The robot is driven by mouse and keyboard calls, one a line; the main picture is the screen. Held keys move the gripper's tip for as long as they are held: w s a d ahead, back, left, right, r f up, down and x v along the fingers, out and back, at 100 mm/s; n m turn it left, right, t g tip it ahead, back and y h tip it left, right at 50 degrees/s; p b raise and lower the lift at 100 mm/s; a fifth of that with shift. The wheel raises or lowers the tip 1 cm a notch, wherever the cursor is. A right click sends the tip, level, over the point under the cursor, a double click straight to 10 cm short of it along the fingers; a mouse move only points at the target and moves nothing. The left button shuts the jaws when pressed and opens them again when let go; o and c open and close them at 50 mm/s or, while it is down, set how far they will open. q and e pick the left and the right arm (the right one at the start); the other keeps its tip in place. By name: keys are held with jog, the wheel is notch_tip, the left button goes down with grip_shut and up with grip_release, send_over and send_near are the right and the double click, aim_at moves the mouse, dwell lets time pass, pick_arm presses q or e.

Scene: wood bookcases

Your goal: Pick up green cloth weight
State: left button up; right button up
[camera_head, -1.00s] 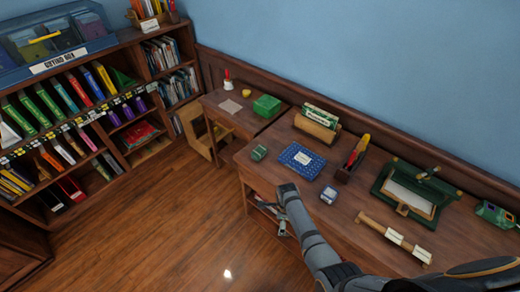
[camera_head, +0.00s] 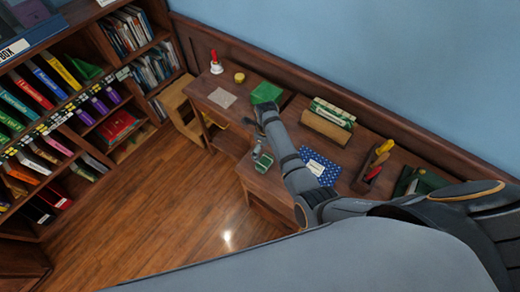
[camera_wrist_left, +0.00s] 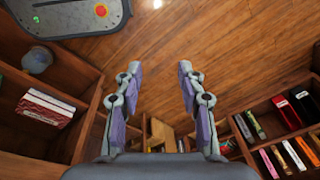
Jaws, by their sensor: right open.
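A green box (camera_head: 266,93), a paper sheet (camera_head: 222,97) and a red-handled bell (camera_head: 216,62) are on the smaller table. Bookcases (camera_head: 70,110) line the left.

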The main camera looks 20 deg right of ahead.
aim_at(265, 161)
pick_arm(q)
jog(key=s+f+b, duration=0.3)
jog(key=s, duration=0.2)
pick_arm(e)
jog(key=shift+s+f, duration=1)
jog(key=shift+f, duration=0.2)
jog(key=f+b, duration=0.2)
jog(key=shift+w+f, duration=0.5)
jog(key=shift+f, duration=0.05)
notch_tip(265, 161, down, 5)
jog(key=b, duration=0.6)
jog(key=shift+a+b, duration=0.15)
jog(key=shift+b, duration=0.15)
jog(key=shift+r, duration=0.25)
jog(key=shift+s, duration=0.15)
jog(key=c, duration=1.5)
pick_arm(q)
notch_tip(265, 161, down, 8)
jog(key=w, duration=0.2)
pick_arm(e)
jog(key=shift+c, duration=1.1)
pick_arm(q)
jog(key=shift+p, duration=0.3)
pick_arm(e)
jog(key=shift+r, duration=0.15)
